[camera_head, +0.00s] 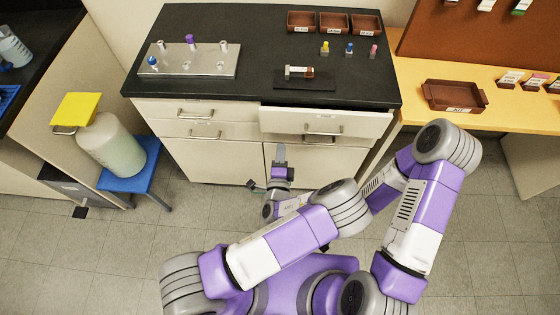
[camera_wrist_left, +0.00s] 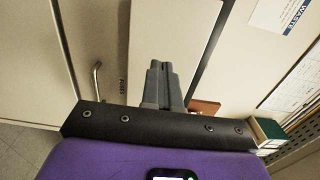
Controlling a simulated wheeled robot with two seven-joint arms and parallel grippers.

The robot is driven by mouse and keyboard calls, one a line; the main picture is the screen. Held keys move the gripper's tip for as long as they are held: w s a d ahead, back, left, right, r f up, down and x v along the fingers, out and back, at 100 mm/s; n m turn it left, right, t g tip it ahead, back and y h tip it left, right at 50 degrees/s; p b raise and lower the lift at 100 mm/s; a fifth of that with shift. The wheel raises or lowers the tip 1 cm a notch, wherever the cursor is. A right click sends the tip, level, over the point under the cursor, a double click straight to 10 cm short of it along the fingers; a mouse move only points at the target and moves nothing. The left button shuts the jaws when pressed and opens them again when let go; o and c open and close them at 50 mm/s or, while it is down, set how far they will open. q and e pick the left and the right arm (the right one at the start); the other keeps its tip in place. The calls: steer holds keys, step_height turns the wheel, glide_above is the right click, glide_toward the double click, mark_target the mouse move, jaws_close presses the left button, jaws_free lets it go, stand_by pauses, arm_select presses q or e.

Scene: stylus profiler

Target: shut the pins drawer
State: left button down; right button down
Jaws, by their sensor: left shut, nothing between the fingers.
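The pins drawer (camera_head: 350,122) is the upper right drawer of the cabinet. It stands out a little from the cabinet, with a dark gap along its top edge. My left gripper (camera_head: 280,153) is in front of the cabinet, near the drawer's left end. Its fingers (camera_wrist_left: 158,70) are together and empty, pointing at the drawer front; contact cannot be told. My right gripper is hidden from view.
The black worktop (camera_head: 270,60) holds a metal plate (camera_head: 190,62) with posts, small brown trays (camera_head: 334,23) and coloured pins. The upper left drawer (camera_head: 165,110) looks shut. A blue stool (camera_head: 135,170) with a large bottle stands at left.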

mark_target(283, 125)
arm_select(q)
steer(key=w+b, duration=0.1)
steer(key=w, duration=0.6)
steer(key=shift+w+a, duration=0.15)
steer(key=shift+w, duration=0.2)
arm_select(e)
steer(key=shift+f, duration=0.5)
